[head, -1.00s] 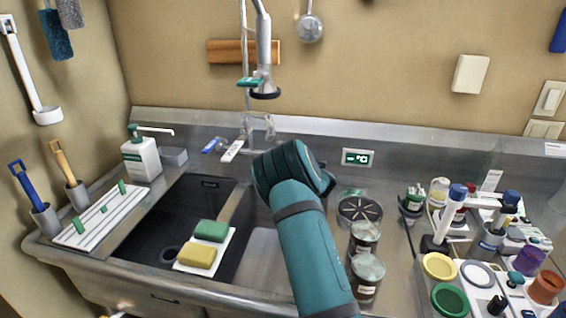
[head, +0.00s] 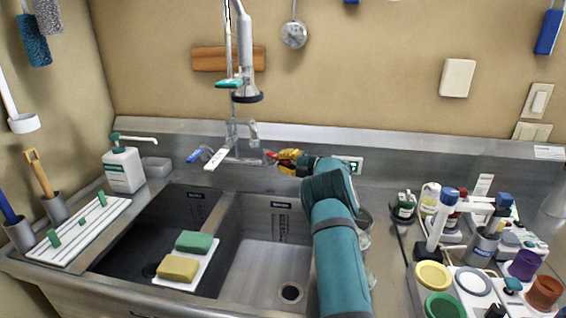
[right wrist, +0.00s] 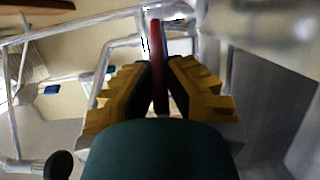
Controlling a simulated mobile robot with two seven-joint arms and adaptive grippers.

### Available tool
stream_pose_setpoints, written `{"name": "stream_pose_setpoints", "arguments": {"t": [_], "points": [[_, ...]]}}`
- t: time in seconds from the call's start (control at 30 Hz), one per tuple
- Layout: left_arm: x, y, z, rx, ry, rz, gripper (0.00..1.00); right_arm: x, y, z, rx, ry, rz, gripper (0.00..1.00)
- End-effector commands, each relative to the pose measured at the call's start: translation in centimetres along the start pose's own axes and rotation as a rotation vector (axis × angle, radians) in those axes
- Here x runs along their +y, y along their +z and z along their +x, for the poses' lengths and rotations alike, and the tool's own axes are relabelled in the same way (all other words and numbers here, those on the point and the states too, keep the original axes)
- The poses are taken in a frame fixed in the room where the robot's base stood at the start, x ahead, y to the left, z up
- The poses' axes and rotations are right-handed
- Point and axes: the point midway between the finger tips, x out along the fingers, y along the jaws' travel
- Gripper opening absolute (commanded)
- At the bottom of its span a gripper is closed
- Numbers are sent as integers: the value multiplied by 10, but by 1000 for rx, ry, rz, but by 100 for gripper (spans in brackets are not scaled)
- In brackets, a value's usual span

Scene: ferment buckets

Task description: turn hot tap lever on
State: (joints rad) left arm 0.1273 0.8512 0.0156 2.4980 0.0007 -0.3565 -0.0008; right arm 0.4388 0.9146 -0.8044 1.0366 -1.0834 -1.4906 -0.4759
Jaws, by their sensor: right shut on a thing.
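The tap (head: 238,152) stands at the back of the sink against the wall ledge. A red lever (head: 269,155) shows at its right side, and a blue lever (head: 194,156) at its left side. My right gripper (head: 278,156), with yellow fingers, reaches in from the right and is shut on the red lever. In the right wrist view the red lever (right wrist: 156,45) stands between the yellow finger pads, with the metal tap pipes behind it. My left gripper is not in view.
A hanging spray head (head: 246,95) is above the tap. Sponges (head: 178,268) lie on a white tray on the sink's divider. A soap bottle (head: 124,168) stands at left. A crowded rack with colored cups (head: 433,275) is at right. The right basin (head: 265,255) is empty.

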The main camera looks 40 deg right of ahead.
Motion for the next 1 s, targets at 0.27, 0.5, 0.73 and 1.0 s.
{"name": "stream_pose_setpoints", "arguments": {"t": [0.27, 0.5, 0.73, 1.0], "points": [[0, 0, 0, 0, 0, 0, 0, 4, 1, 1, -1, 6, -3, 0], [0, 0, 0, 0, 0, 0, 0, 3, 0, 1, 0, 5, -2, 41], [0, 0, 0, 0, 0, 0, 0, 1, 0, 0, 0, 3, -1, 41], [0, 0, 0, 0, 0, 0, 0, 2, 1, -28, -3, 2, 0, 41]]}}
